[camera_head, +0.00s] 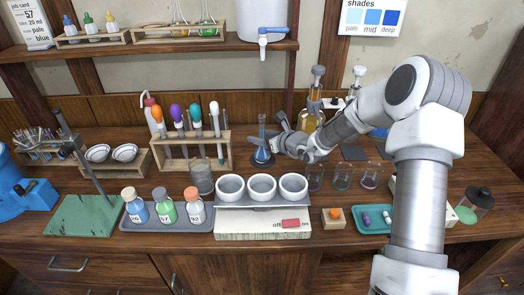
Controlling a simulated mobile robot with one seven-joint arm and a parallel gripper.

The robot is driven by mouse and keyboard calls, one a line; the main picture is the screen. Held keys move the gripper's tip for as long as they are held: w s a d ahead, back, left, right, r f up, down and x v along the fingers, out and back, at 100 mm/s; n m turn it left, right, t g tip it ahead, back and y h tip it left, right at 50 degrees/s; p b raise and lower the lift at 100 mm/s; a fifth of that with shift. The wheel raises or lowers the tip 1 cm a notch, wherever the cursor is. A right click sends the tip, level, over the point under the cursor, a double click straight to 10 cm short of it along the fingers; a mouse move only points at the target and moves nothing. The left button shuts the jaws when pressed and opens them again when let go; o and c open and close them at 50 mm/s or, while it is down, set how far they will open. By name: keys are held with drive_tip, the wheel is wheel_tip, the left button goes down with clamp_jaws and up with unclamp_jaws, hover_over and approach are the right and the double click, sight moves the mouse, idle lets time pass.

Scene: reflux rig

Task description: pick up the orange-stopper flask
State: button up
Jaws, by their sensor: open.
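A conical glass flask (262,152) with blue liquid stands at the back middle of the bench; I see no orange stopper in its neck. A small orange piece (335,213), possibly a stopper, sits on a wooden block (335,224) at the front right. My gripper (272,134) is open at the blue flask, reaching in from the right. Its fingers are close to the flask's neck and upper body; I cannot tell whether they touch. My gripper and arm hide part of the area right of the flask.
A wooden rack (190,159) with colour-topped tubes stands left of the flask. In front, white bowls (262,186) sit on a grey shelf above a scale (262,226). Small beakers (342,180) and an amber vessel (309,122) stand near my arm. A tray (137,222) of labelled bottles is front left.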

drive_tip(key=shift+x, duration=1.35)
drive_tip(key=shift+s, duration=0.1)
clamp_jaws()
